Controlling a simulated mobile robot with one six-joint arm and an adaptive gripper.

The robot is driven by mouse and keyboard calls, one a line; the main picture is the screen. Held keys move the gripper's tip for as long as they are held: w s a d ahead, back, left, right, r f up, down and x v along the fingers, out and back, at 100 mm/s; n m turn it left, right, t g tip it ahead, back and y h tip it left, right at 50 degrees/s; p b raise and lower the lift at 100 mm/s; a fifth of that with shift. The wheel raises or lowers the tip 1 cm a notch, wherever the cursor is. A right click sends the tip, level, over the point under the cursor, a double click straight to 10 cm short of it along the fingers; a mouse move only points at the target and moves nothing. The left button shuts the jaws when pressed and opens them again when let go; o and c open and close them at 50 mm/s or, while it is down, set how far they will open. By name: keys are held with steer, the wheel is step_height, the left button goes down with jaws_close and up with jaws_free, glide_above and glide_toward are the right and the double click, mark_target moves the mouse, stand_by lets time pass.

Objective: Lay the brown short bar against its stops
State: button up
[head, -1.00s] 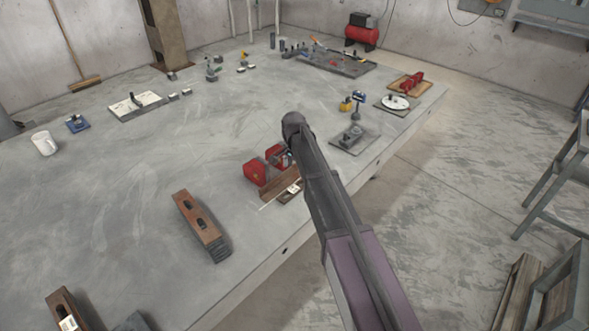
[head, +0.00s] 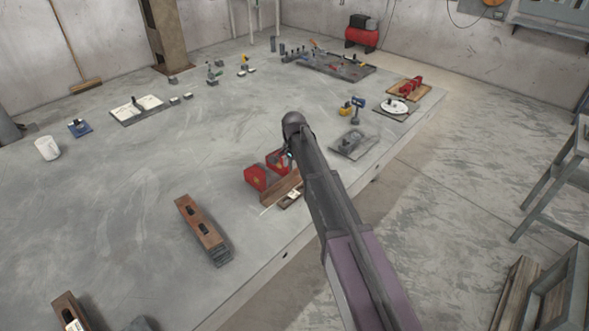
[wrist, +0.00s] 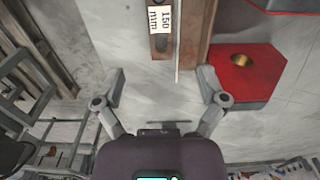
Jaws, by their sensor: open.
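A brown bar with a white "150 mm" label (wrist: 162,28) shows at the top of the wrist view, its near end toward my gripper. It also shows in the head view (head: 291,198), lying on the table near its edge. A long brown wooden rail (wrist: 194,35) runs beside it on the right, with a thin pale strip between them; contact is unclear. A red block (wrist: 243,75) stands beyond the rail. My gripper (wrist: 161,84) is open and empty, its fingers spread short of the bar's near end. In the head view my arm hides the gripper.
Two red blocks (head: 257,177) stand behind the rail. A stack with a slotted brown top (head: 201,222) lies nearer left. The middle of the table is clear.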

steer(key=shift+d, duration=0.1)
steer(key=s+d+n, duration=0.7)
steer(key=s+d, duration=1.6)
steer(key=s, duration=0.3)
steer(key=shift+n, duration=0.3)
steer(key=shift+w, duration=0.1)
